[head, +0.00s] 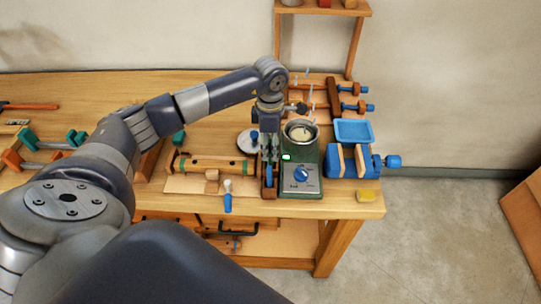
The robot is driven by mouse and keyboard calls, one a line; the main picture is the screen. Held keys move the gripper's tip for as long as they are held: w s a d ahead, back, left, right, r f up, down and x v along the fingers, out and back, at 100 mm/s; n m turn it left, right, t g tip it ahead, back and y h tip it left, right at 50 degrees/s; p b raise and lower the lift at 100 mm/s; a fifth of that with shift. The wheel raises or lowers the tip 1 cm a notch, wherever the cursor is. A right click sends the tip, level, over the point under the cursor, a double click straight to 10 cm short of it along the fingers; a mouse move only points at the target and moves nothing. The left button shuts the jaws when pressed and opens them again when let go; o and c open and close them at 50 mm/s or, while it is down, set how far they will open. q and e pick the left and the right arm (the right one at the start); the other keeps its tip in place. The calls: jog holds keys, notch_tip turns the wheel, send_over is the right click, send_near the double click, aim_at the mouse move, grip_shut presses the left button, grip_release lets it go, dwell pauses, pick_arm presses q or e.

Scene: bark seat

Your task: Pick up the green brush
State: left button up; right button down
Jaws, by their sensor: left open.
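My left gripper (269,156) points down over the front right part of the workbench (340,208), just left of the green heater. It is open, and its fingers are small and dark here. I cannot make out a clearly green brush. A small brush-like tool (228,198) with a pale top and blue lower part is at the bench's front edge, left of and nearer than the gripper. A blue piece (269,176) shows just below the fingers; I cannot tell what it is. My right gripper is not in view.
The green heater (302,186) with a blue knob carries a metal pot (300,132). A wooden piece with a roller (215,164) lies left of the gripper. A shelf stands behind.

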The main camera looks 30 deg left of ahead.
pick_arm(q)
grip_shut()
jog(key=shift+r, duration=0.1)
